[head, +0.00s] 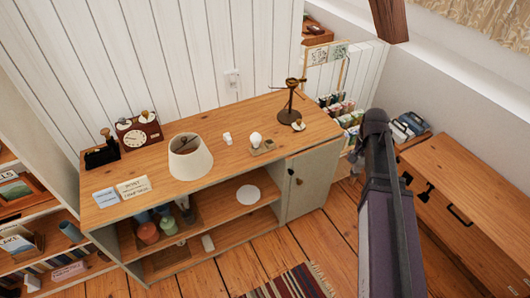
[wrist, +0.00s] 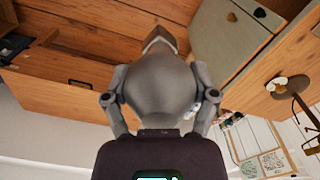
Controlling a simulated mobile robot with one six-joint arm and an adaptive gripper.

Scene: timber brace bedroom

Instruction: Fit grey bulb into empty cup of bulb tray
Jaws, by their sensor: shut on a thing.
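My gripper (wrist: 160,88) is shut on the grey bulb (wrist: 160,82), one finger on each side of its round glass. The bulb's narrower cap end (wrist: 160,38) points away from the palm in the wrist view. In the head view my arm rises at the right, beside the cabinet; the bulb cannot be made out there. The small bulb tray (head: 269,148) sits on the cabinet top, with a white bulb (head: 256,139) at its left part. Its cups are too small to tell apart. The tray is not recognisable in the wrist view.
A small white object (head: 227,138) lies left of the tray. A wooden desk (head: 470,180) stands at right. Floor shows between cabinet and desk.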

